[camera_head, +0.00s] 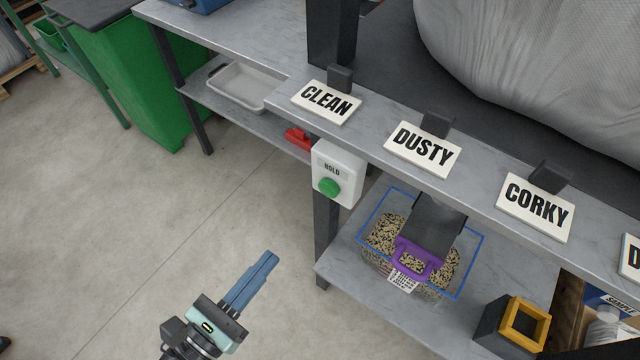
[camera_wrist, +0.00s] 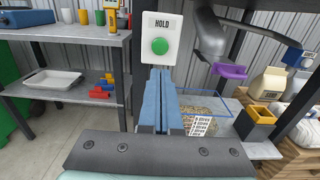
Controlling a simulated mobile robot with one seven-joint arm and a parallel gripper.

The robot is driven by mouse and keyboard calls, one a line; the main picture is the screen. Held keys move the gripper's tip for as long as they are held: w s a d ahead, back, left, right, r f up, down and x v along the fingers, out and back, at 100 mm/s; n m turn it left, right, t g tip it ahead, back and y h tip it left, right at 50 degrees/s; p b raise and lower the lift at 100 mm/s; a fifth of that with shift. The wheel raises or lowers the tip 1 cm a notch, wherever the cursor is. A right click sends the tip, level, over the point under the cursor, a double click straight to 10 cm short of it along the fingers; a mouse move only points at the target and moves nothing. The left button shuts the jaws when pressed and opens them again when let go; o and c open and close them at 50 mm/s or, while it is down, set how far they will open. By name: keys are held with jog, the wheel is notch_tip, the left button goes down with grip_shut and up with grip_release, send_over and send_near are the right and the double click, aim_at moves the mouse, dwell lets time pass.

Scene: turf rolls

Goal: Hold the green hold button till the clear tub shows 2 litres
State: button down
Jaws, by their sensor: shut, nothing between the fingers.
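The green hold button (camera_head: 328,187) sits on a white box marked HOLD (camera_head: 351,162) on the bench leg. It also shows in the wrist view (camera_wrist: 159,46), just beyond and above my fingertips. My gripper (camera_head: 268,260) is shut and empty, apart from the button, to its lower left in the head view. The clear tub (camera_head: 458,291) with a blue rim stands on the lower shelf under a dark chute with a purple end (camera_head: 431,265). Speckled grain (camera_head: 385,232) lies in the tub. A printed litre scale (camera_head: 403,281) is on its front; the level against it is too small to read.
Signs CLEAN (camera_head: 326,102), DUSTY (camera_head: 423,150) and CORKY (camera_head: 535,207) stand along the bench edge. A dark box with a yellow rim (camera_head: 540,318) is right of the tub. A grey tray (camera_head: 240,88) lies on the left shelf. The floor around my gripper is clear.

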aim_at(326, 191)
jog(key=x, duration=1.4)
jog(key=shift+f, duration=0.1)
jog(key=shift+w, duration=0.1)
